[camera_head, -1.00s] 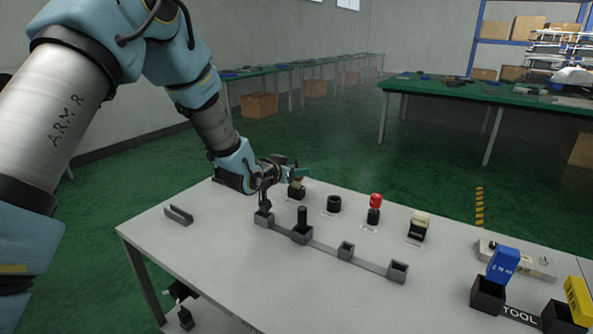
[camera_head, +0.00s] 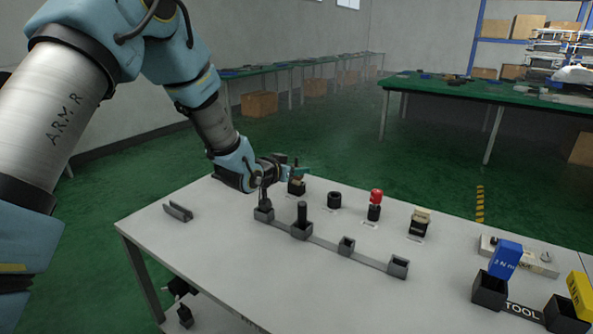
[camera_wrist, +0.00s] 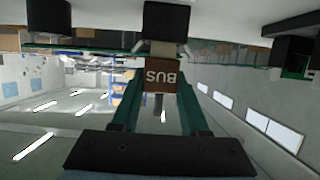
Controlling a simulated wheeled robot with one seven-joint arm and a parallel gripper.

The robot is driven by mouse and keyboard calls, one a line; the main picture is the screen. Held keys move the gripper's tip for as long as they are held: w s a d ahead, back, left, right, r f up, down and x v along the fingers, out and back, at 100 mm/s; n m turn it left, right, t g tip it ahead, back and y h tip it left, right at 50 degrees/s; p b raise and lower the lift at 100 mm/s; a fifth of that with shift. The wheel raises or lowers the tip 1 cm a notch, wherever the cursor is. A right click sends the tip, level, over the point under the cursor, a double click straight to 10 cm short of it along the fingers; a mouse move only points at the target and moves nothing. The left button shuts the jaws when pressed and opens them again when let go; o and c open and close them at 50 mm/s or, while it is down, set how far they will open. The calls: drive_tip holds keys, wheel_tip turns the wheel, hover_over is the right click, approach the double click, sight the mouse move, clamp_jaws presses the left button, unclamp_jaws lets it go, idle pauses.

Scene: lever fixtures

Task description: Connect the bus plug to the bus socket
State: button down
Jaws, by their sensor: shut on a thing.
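My gripper (camera_head: 296,173) is at the back left of the white table. Its two teal fingers are closed on the bus plug (camera_wrist: 161,77), a brown block marked BUS, upside down in the wrist view. A beige part (camera_wrist: 163,48) lies between the brown block and a black block (camera_wrist: 168,20). In the head view the plug (camera_head: 297,179) sits just above a black block (camera_head: 296,189) at the table's back edge. Whether that block is the bus socket, and whether the plug is seated in it, I cannot tell.
A grey strip (camera_head: 325,249) with several small holders runs in front. A grey channel piece (camera_head: 178,212) lies left. Tool boxes (camera_head: 490,290) stand front right.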

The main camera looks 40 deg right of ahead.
drive_tip(key=shift+r+p, duration=0.5)
drive_tip(key=shift+r, duration=0.6)
drive_tip(key=shift+b, duration=0.7)
idle(1.1)
drive_tip(key=shift+f+b, duration=1.25)
drive_tip(key=shift+f, duration=0.2)
drive_tip(key=shift+c, duration=1.7)
unclamp_jaws()
drive_tip(key=shift+a, duration=0.1)
drive_tip(key=b+v, duration=0.2)
drive_tip(key=v, duration=0.8)
drive_tip(key=shift+a+r, duration=0.2)
drive_tip(key=shift+a, duration=0.05)
drive_tip(key=shift+s, duration=0.1)
